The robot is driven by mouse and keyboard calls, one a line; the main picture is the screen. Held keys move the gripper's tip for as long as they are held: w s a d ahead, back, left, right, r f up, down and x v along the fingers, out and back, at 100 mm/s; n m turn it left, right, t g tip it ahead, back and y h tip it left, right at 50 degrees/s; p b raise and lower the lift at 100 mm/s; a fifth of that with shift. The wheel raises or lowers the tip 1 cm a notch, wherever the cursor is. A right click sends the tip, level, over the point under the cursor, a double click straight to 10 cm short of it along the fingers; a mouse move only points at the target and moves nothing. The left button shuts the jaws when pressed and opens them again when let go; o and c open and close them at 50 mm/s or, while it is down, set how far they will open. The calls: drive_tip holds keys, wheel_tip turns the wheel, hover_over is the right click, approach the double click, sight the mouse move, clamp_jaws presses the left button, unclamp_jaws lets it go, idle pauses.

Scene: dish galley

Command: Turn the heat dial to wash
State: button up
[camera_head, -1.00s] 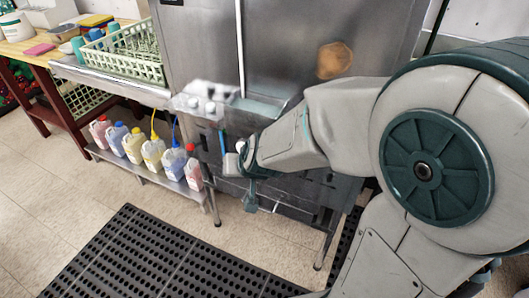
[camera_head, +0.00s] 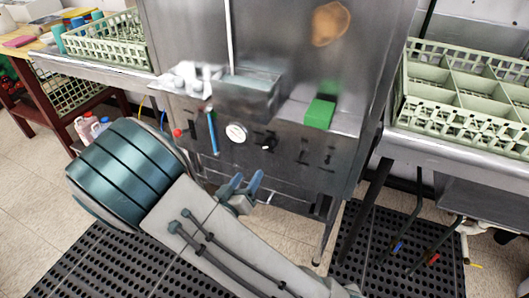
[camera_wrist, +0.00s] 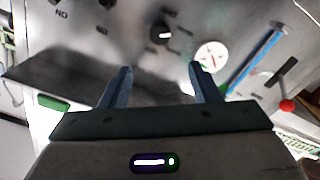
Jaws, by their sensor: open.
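A small dark dial with a white mark (camera_head: 268,146), which looks like the heat dial, is on the machine's steel front panel, right of a round white gauge (camera_head: 236,132). In the wrist view the dial (camera_wrist: 160,33) is ahead of and roughly between my fingers, with the gauge (camera_wrist: 210,56) to its right. The dial's labels are too blurred to read. My gripper (camera_head: 246,182) is below the dial in the head view, apart from the panel. Its blue fingers are open and empty in the wrist view (camera_wrist: 160,69).
A blue bar (camera_head: 212,132) and a red knob (camera_head: 177,133) are left of the gauge. A green block (camera_head: 320,113) lies on the ledge above the panel. Green racks stand at left (camera_head: 105,58) and right (camera_head: 460,116).

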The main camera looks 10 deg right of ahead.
sight(267, 146)
drive_tip(key=b+x, duration=0.1)
drive_tip(key=x, duration=1.2)
drive_tip(key=shift+d, duration=0.1)
drive_tip(key=c, duration=1)
